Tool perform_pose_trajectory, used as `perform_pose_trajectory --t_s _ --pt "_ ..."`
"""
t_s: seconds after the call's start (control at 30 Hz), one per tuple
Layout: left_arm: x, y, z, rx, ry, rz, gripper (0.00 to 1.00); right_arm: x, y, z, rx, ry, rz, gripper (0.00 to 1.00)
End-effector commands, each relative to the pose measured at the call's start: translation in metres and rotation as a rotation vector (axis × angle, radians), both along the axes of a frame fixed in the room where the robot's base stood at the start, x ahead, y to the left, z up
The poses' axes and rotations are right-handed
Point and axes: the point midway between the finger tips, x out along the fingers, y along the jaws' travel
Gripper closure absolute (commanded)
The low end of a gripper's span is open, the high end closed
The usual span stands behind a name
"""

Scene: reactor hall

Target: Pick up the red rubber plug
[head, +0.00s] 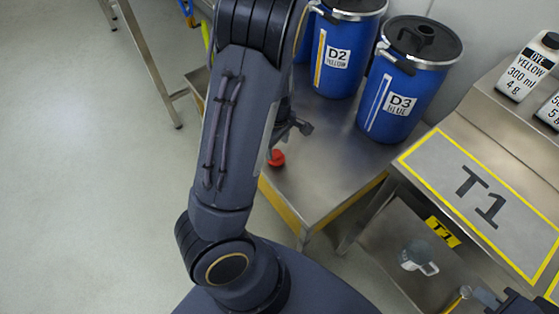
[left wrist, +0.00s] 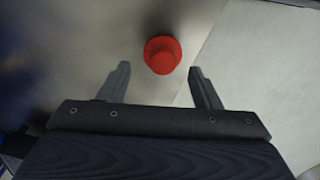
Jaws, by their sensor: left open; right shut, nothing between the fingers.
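The red rubber plug (head: 276,158) sits on the steel bench top (head: 325,172), close to its left edge and partly hidden by my left arm. In the left wrist view the plug (left wrist: 162,55) is a round red piece with a wider rim, just beyond the fingertips and between their lines. My left gripper (left wrist: 160,77) is open, with nothing between its fingers. In the head view my left gripper (head: 297,127) is mostly hidden behind my arm, near the plug. My right gripper (head: 464,295) is shut and empty at the lower right.
Blue drums D2 (head: 333,70) and D3 (head: 396,110) stand behind the plug on the bench. The T1 surface (head: 440,155) is at right, with a dye bottle (head: 528,70) above it. A clear jug (head: 417,257) stands on the shelf below. Floor is open at left.

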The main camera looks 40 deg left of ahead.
Motion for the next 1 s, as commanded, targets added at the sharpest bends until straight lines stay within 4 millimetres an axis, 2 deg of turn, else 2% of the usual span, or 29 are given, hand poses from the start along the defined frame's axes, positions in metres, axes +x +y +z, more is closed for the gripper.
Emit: perform_pose_trajectory --t_s 0.33,0.6,0.87,1.0 --pt "-0.004 0.0 -0.049 0.0 0.002 0.0 0.42 0.0 0.0 -0.035 0.0 0.0 0.0 1.0" --pt "-0.004 0.0 -0.051 0.001 0.0 -0.001 0.42 0.0 0.0 -0.034 0.0 0.0 0.0 1.0" --pt "-0.004 0.0 -0.05 0.001 0.0 -0.002 0.75 0.0 0.0 -0.034 0.0 0.0 0.0 1.0" --pt "-0.004 0.0 -0.05 0.001 0.0 -0.002 0.75 0.0 0.0 -0.034 0.0 0.0 0.0 1.0"
